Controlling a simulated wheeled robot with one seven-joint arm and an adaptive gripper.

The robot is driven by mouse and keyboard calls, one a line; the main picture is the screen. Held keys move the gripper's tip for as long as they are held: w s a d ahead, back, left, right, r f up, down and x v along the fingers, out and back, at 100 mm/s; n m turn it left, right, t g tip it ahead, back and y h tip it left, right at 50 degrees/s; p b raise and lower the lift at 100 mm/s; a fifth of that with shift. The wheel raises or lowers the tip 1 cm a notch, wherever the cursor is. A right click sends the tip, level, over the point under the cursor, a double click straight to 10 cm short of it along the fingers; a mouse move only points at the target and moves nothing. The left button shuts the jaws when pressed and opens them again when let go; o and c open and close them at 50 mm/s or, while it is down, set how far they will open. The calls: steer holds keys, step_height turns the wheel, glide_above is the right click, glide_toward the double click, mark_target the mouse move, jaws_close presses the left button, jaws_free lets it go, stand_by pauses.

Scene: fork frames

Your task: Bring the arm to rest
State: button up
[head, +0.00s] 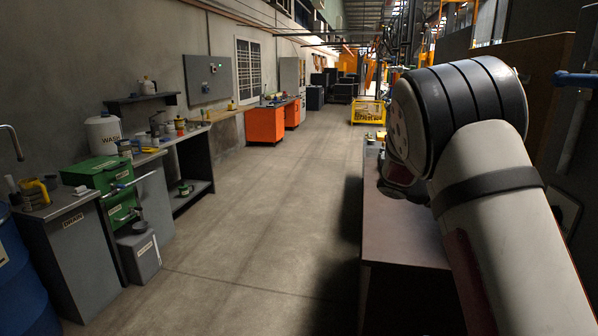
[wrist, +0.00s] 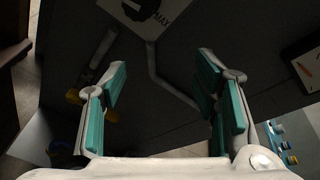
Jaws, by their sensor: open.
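My arm reaches up and forward at the right of the head view, in front of a dark bench (head: 402,225). The gripper itself is hidden behind the arm there. In the wrist view my gripper (wrist: 160,95) is open, with its two teal-padded fingers wide apart. Nothing is between the fingers. Beyond them lies a dark surface with a pale plate (wrist: 150,15) marked MAX and a black knob (wrist: 143,8) on it. I cannot tell how far the fingers are from that surface.
A grey cabinet (head: 85,245), a green box (head: 97,173), a grey bin (head: 139,255) and a blue drum (head: 22,270) stand at the left. An orange cabinet (head: 265,125) and a yellow cage (head: 367,111) stand farther off. The floor (head: 260,215) between is clear.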

steer(key=s+a+r+m+t+y, duration=0.2)
steer(key=s+a+m+t+y, duration=0.7)
steer(key=s+a+m, duration=1.3)
steer(key=shift+s+a+r+t+y, duration=0.15)
steer(key=shift+s+a+t+y, duration=0.15)
steer(key=shift+s+a+y, duration=1.75)
steer(key=shift+s+d+y, duration=0.45)
steer(key=shift+s+d, duration=0.2)
